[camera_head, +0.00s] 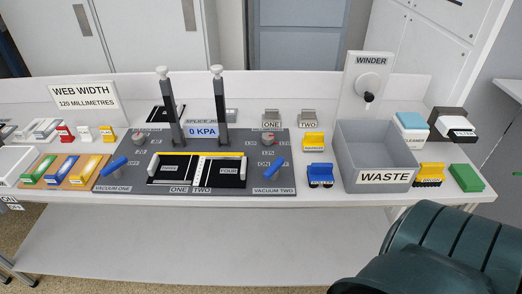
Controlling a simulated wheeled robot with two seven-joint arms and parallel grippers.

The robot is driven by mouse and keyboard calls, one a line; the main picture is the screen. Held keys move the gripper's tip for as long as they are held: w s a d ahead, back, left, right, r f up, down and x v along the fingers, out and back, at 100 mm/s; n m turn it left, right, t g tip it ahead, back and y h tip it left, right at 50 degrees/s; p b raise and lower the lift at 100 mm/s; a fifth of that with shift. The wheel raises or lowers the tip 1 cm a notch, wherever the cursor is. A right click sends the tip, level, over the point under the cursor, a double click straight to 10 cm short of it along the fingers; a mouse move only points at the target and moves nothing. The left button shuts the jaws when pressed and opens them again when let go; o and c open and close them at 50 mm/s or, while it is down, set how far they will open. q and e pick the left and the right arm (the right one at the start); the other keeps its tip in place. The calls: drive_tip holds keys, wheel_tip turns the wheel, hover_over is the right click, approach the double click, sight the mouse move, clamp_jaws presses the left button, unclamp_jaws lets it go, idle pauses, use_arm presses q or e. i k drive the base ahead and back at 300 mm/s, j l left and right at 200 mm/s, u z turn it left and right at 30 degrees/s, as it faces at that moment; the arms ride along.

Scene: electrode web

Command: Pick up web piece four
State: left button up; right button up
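Web piece four is the black sheet with a white label reading FOUR (229,171), lying flat on the right half of the grey splice plate (140,182). A second black sheet with a label too small to read (170,170) lies on the left half. A white strip with a dotted line runs between them, and a yellow bar lies along their back edge. Blue levers marked VACUUM ONE (113,166) and VACUUM TWO (272,169) stand at either side. Neither of my grippers is in view, and nothing touches piece four.
Two dark upright posts (219,105) stand behind the sheets, beside a 0 KPA display (202,131). A grey WASTE bin (385,178), the winder (371,82), a blue roller (320,174) and a yellow brush (430,175) are to the right. A dark green ribbed shape (440,240) fills the lower right.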

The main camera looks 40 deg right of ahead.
sight(218, 172)
drive_tip(key=i+j+z, duration=0.2)
drive_tip(key=j+z, duration=0.3)
drive_tip(key=i+j+z, duration=0.1)
drive_tip(key=j+z, duration=0.85)
drive_tip(key=i+l, duration=0.05)
drive_tip(key=l, duration=0.05)
